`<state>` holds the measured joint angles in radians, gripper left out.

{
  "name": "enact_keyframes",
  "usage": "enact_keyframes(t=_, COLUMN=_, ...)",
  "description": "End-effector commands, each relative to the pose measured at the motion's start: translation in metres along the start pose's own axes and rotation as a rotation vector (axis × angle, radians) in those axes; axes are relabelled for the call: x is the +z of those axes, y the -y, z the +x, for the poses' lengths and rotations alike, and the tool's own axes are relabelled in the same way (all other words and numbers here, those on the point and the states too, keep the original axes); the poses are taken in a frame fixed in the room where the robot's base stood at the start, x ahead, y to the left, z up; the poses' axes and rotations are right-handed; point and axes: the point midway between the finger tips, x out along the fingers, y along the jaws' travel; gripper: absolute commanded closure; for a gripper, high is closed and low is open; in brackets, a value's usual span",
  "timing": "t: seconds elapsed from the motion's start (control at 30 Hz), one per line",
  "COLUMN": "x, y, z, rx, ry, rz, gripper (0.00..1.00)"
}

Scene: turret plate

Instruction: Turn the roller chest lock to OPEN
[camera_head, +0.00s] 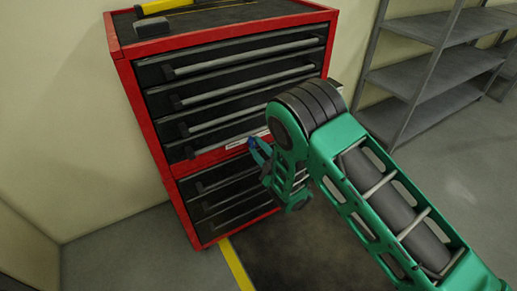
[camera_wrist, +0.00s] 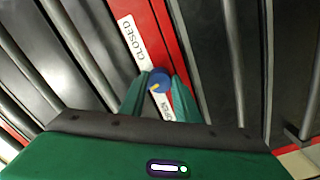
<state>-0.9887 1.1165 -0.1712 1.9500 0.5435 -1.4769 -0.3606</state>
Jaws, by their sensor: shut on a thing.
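The red roller chest (camera_head: 155,120) stands against the wall in the head view. Its lock is a round blue knob (camera_wrist: 161,78) on the red strip between two drawer sections. A yellow mark shows on the knob's lower left part. In the wrist view a white CLOSED label (camera_wrist: 132,42) lies above left of the knob, and an OPEN label (camera_wrist: 167,108) lies below it, partly hidden between the fingers. My gripper (camera_wrist: 159,86) is shut on the knob, one green finger on each side.
Dark drawers with long grey bar handles (camera_head: 245,62) lie above and below the red strip, close to my gripper. A yellow-handled item (camera_head: 165,6) and a dark block (camera_head: 151,27) lie on top of the chest. Grey shelving (camera_head: 425,80) stands at the right.

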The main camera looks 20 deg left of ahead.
Motion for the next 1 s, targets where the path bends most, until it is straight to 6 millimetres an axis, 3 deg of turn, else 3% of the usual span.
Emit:
enact_keyframes(t=0.5, x=0.0009, y=-0.0018, z=0.0008, rx=0.001, ry=0.002, rz=-0.412, gripper=0.93)
enact_keyframes(t=1.0, x=0.0002, y=-0.0025, z=0.0015, rx=0.002, ry=0.001, rz=-0.542, gripper=0.93)
